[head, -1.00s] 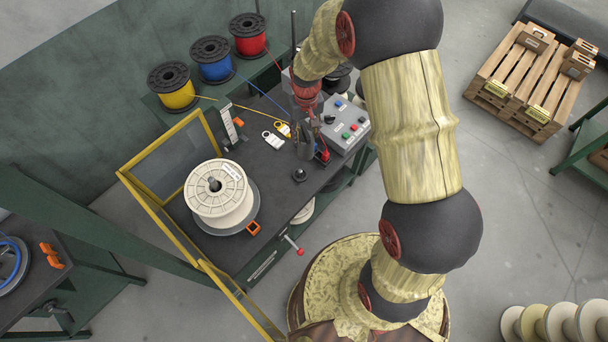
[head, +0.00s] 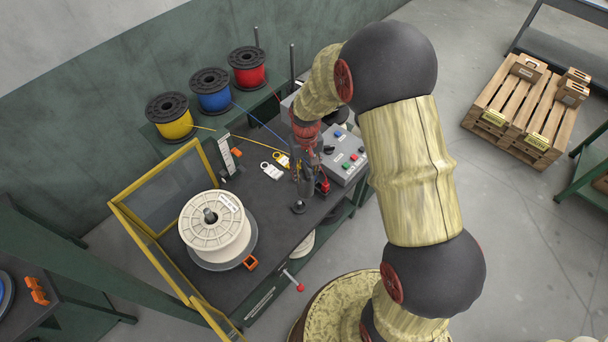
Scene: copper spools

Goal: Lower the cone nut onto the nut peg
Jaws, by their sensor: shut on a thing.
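My gripper (head: 304,187) points down over the dark bench top (head: 268,205), near its right edge. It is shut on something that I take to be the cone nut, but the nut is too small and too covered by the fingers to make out. The nut peg (head: 298,207), a small dark post on a round base, stands just below the fingertips in the picture. The fingers overlap its upper part, so I cannot tell whether the nut touches it.
A white spool (head: 215,228) stands on a round plate at the bench's left. A grey control box (head: 343,155) is close on the gripper's right. Padlock-shaped tags (head: 272,171) lie behind left. A yellow-framed guard (head: 150,250) borders the bench's left side. A red-knobbed lever (head: 298,287) sticks out in front.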

